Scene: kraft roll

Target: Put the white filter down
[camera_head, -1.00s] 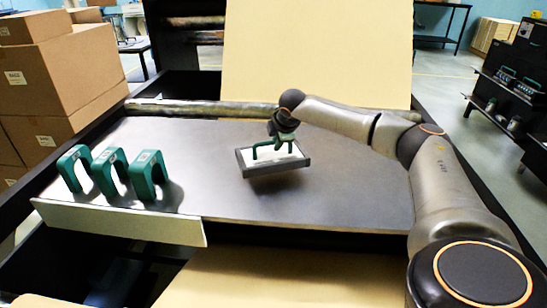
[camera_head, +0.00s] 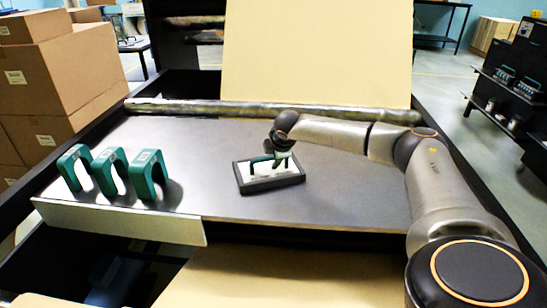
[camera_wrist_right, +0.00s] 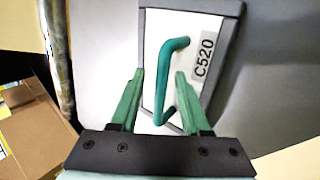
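The white filter (camera_head: 258,174) is a flat white panel in a dark grey frame with a green handle. My right gripper (camera_head: 281,154) is low over the filter. In the wrist view its green fingers (camera_wrist_right: 159,76) are open on either side of the handle, with a gap visible on both sides. My left gripper is not in view.
Several green arch-shaped pieces (camera_head: 112,170) stand at the left of the table. A pale strip (camera_head: 120,221) runs along the front left edge. A roll (camera_head: 180,107) lies along the back. Cardboard boxes (camera_head: 60,75) are stacked at the far left. The table between arches and filter is clear.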

